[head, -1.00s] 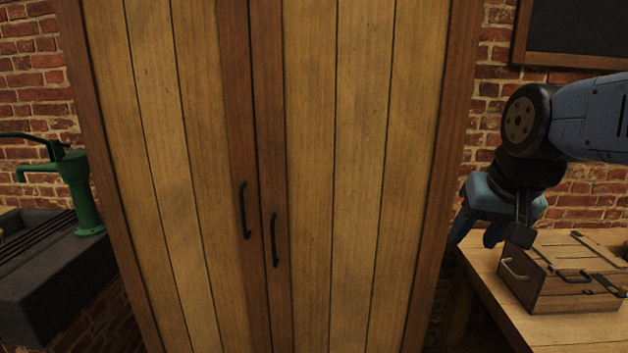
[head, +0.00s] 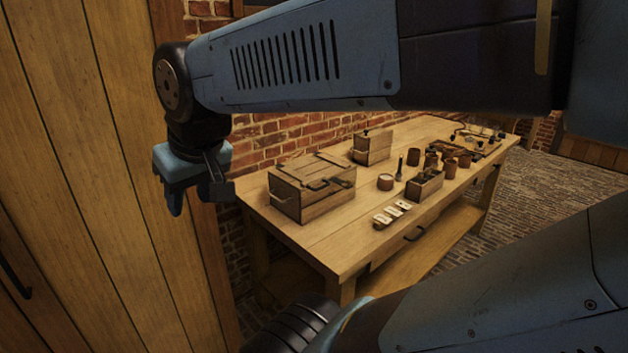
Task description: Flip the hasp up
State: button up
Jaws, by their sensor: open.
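A wooden box (head: 313,203) with a lid, dark metal fittings and a pale handle on its left end stands at the near left end of the workbench. A dark fitting, seemingly the hasp (head: 343,182), shows at its front upper edge. It is too small to tell whether it is up or down. My gripper (head: 195,200) hangs pointing down, left of the box and apart from it. It is open and empty, in front of the cabinet's right edge in the picture.
The wooden workbench (head: 300,238) also bears a smaller wooden box (head: 372,148), several brown jars (head: 430,159), an open crate (head: 424,188) and white cards (head: 392,213). A tall wooden cabinet (head: 90,150) fills the left. My arm crosses the top.

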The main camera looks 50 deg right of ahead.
aim_at(336, 179)
jog(key=k, duration=1.1)
jog(key=z, duration=0.5)
jog(key=i, duration=1)
jog(key=u, duration=0.1)
